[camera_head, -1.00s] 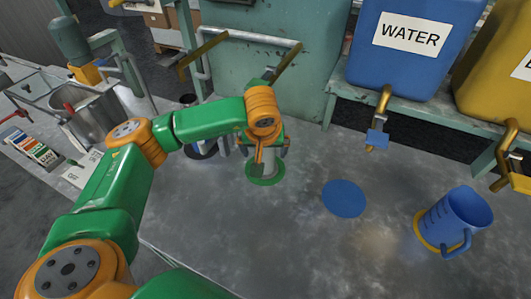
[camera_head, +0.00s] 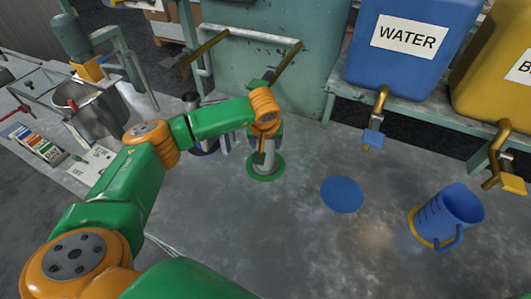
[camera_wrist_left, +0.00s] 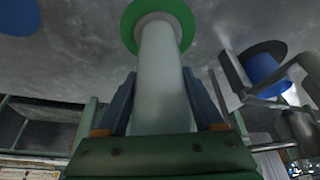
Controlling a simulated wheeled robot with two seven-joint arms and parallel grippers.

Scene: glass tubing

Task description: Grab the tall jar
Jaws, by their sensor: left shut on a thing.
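The tall jar (camera_head: 265,160) is a slim, pale grey, translucent cylinder. It stands upright at the green disc (camera_head: 279,172) on the grey table. My left gripper (camera_head: 264,145) is at the jar from above, partly hidden by its own wrist. In the left wrist view the jar (camera_wrist_left: 162,85) runs between the two fingers, and my left gripper (camera_wrist_left: 160,100) is shut on it. The jar's far end meets the green disc (camera_wrist_left: 186,12), and no clear gap shows there. My right gripper is in neither view.
A blue jug (camera_head: 450,215) with a yellow base ring stands at the right. A flat blue disc (camera_head: 341,194) lies before the WATER tank (camera_head: 410,45) and its tap (camera_head: 377,125). A metal pot (camera_head: 88,108) stands at the left. The front middle of the table is clear.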

